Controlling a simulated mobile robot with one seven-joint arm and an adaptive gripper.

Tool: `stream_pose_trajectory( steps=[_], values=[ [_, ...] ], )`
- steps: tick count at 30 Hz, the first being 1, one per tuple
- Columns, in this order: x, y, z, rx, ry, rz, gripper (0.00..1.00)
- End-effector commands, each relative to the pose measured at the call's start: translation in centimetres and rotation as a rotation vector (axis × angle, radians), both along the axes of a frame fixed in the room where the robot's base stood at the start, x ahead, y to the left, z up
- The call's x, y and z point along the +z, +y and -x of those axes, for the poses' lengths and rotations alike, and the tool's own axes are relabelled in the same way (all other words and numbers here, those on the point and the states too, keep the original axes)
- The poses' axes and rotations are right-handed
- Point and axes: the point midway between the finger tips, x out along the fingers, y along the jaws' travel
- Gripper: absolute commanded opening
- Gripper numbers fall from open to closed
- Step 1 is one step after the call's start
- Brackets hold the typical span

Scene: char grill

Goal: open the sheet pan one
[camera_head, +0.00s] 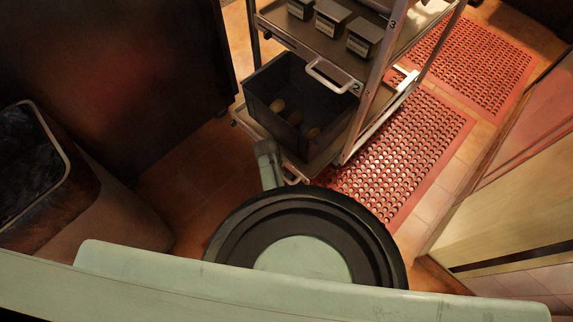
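A metal rack (354,133) stands upper centre and holds sheet pans at several levels. The lowest visible sheet pan (321,166) has a silver handle (297,179) at its front, partly hidden by my arm; no number shows on it. A higher sheet pan (313,42) has a handle (328,76) and a "2" beside it. A "3" is marked on the rack above that.
A dark bin (303,108) with several round brownish items sits on the lowest visible pan. Small labelled containers (333,18) sit on the pan above. Red perforated mats (405,150) lie right of the rack. A large open bin (62,190) stands at left, below a dark cabinet (120,75).

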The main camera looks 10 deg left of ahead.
Motion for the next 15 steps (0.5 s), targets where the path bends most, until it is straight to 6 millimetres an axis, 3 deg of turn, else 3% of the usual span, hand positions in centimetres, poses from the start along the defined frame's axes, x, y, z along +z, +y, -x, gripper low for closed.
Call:
stream_pose_trajectory(
  steps=[15],
  values=[
    [0.2,5.8,7.9,0.004,0.004,-0.001,0.00]
  ],
)
